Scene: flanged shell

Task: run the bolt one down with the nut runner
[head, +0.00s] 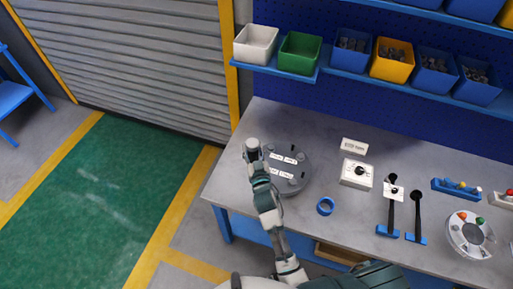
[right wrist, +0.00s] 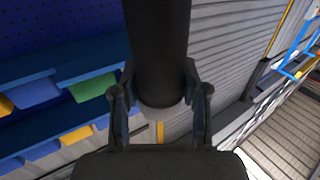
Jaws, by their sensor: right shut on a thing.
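The flanged shell (head: 300,165) is a grey round body with several small white labels, lying on the bench; the label text is too small to read. My right gripper (head: 254,158) is at its left edge in the head view. It is shut on the nut runner (head: 252,145), a dark cylinder with a pale grey end. In the right wrist view the nut runner (right wrist: 158,40) stands between both fingers of the gripper (right wrist: 158,88). Bolt one cannot be made out, and whether the tool touches a bolt cannot be told. My left gripper is out of view.
The grey bench (head: 235,182) has a blue ring (head: 325,207), a white box with a dark knob (head: 356,174), blue-based lever stands (head: 388,231) and a round fixture (head: 470,234) to the right. Bins (head: 299,53) line the back shelf. The bench's left end is clear.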

